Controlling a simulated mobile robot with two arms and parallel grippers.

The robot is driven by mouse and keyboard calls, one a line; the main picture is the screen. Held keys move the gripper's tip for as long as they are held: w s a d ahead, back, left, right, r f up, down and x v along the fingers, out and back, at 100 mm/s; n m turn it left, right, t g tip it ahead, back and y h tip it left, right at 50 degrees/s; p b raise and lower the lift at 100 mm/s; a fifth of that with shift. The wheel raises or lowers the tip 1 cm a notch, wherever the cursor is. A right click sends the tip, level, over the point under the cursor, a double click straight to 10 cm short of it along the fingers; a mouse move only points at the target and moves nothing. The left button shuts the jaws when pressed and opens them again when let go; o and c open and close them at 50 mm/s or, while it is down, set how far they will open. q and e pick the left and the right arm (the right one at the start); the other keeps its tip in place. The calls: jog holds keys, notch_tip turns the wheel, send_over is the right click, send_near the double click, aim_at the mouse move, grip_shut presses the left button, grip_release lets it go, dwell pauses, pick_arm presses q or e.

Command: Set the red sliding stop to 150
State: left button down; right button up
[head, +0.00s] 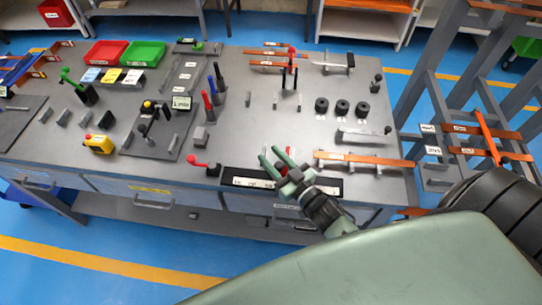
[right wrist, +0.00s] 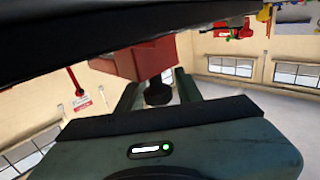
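The red sliding stop (right wrist: 140,58) shows in the right wrist view as a red block with a round black knob (right wrist: 158,93) under it. My right gripper (right wrist: 157,90) has its two green fingers apart, one on each side of the knob; a narrow gap seems to show on each side. In the head view my right gripper (head: 272,160) is over the bench's front edge, by a black scale strip (head: 250,182) with white labels. My left gripper is not in view.
The grey bench (head: 235,140) carries a red-ball lever (head: 192,159) left of the strip, a copper bar (head: 365,160) to its right and several black rollers (head: 341,107) behind. A rack with copper bars (head: 480,132) stands at the right.

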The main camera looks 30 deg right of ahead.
aim_at(282, 168)
jog(key=shift+o, duration=0.4)
jog(key=shift+s+f, duration=0.1)
jog(key=shift+s, duration=0.15)
jog(key=s+b, duration=0.1)
jog(key=s, duration=0.2)
jog(key=s+d+b, duration=0.1)
jog(key=s, duration=0.2)
jog(key=shift+s+d, duration=0.2)
jog(key=shift+s, duration=0.35)
